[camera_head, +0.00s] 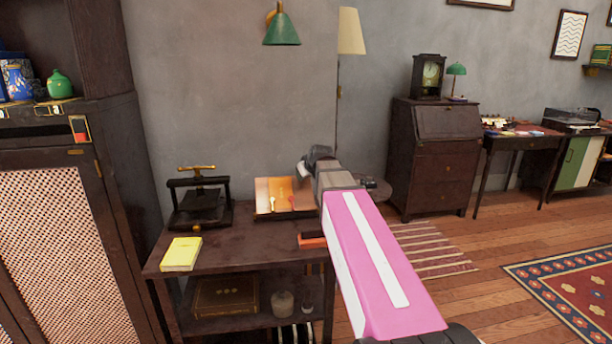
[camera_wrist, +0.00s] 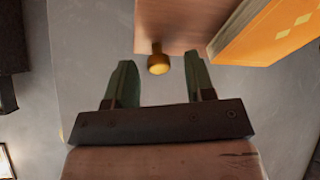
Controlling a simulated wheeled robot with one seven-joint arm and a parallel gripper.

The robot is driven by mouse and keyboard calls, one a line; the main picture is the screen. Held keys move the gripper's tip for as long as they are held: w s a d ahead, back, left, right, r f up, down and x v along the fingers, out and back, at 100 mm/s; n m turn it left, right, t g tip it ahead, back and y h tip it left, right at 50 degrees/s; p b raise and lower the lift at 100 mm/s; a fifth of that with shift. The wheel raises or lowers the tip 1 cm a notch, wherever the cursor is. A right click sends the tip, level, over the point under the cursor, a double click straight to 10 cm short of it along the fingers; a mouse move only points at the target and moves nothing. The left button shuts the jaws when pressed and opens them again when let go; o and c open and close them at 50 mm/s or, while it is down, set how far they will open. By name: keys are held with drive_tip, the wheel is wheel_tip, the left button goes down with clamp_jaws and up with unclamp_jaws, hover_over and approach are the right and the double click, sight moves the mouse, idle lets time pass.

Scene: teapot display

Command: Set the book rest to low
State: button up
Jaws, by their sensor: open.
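The book rest (camera_head: 304,201) stands on the dark table against the wall, with an orange book (camera_head: 282,190) on it. Its right side is partly behind my arm. In the wrist view the wooden panel of the rest (camera_wrist: 182,22) runs along the top, with the orange book (camera_wrist: 268,32) at the upper right. A round brass knob (camera_wrist: 158,62) sticks out below the panel. My gripper (camera_wrist: 160,77) is open, its two green fingers apart on either side of the knob. I see no finger touching it. In the head view my gripper (camera_head: 316,158) is beside the rest's upper right.
The dark table (camera_head: 240,248) also holds a yellow book (camera_head: 181,254), a black press (camera_head: 199,200) with a brass handle, and an orange-red object (camera_head: 312,241) partly behind my arm. A tall cabinet (camera_head: 90,200) stands at left. A floor lamp (camera_head: 350,32) stands behind my gripper.

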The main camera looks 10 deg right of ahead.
drive_tip(key=v, duration=1)
drive_tip(key=shift+s, duration=0.25)
